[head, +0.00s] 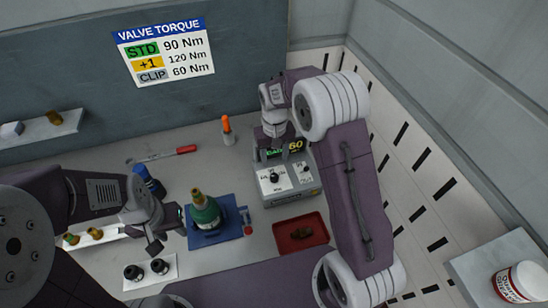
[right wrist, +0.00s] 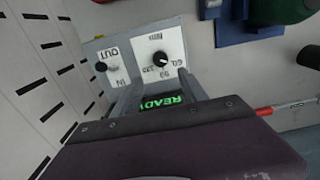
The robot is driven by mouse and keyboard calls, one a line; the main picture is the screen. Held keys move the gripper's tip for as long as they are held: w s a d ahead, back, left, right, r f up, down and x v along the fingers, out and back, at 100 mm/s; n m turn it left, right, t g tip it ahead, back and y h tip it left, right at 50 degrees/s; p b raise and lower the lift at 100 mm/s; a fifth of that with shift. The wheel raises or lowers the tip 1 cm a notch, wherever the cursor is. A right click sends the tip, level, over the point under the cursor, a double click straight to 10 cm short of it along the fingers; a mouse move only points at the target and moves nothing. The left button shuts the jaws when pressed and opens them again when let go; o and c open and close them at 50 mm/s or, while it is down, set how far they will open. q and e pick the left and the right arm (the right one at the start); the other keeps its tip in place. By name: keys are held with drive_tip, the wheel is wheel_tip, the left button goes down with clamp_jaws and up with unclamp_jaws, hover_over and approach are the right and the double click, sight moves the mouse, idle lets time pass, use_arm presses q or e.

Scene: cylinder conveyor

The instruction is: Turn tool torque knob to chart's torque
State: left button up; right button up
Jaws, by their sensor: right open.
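The valve torque chart (head: 163,52) on the back wall reads STD 90 Nm on green, +1 120 Nm on yellow and CLIP 60 Nm on grey. The grey tool box (head: 292,198) shows a yellow 60 on its display. Its torque knob (right wrist: 160,58) is black, on a white dial marked 60, 90 and 120; its pale mark appears toward 60. An IN/OUT knob (right wrist: 101,67) is beside it. A green READY text shows between my right gripper's fingers (right wrist: 160,90), which are open and apart from the knob. My left gripper (head: 168,230) is open and empty beside the green cylinder (head: 205,215).
The cylinder, with a brass valve, stands on a blue mat (head: 229,203). A red tray (head: 318,231), a red-handled wrench (head: 165,155), an orange-topped bottle (head: 228,131) and a blue can (head: 148,183) are nearby. A white tub (head: 520,281) stands at the right.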

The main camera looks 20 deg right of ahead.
sight(274, 176)
drive_tip(key=f, duration=0.2)
drive_tip(key=f+p, duration=0.1)
drive_tip(key=f, duration=0.1)
drive_tip(key=s+f+p, duration=0.1)
drive_tip(key=f, duration=0.2)
drive_tip(key=shift+a, duration=0.15)
drive_tip(key=shift+s+f, duration=0.2)
drive_tip(key=shift+f, duration=0.35)
use_arm(q)
drive_tip(key=r, duration=0.1)
drive_tip(key=s+r, duration=0.1)
drive_tip(key=r, duration=0.1)
drive_tip(key=shift+a, duration=0.1)
use_arm(e)
drive_tip(key=shift+w+f, duration=0.1)
drive_tip(key=shift+w, duration=0.05)
drive_tip(key=shift+c, duration=1.2)
clamp_jaws()
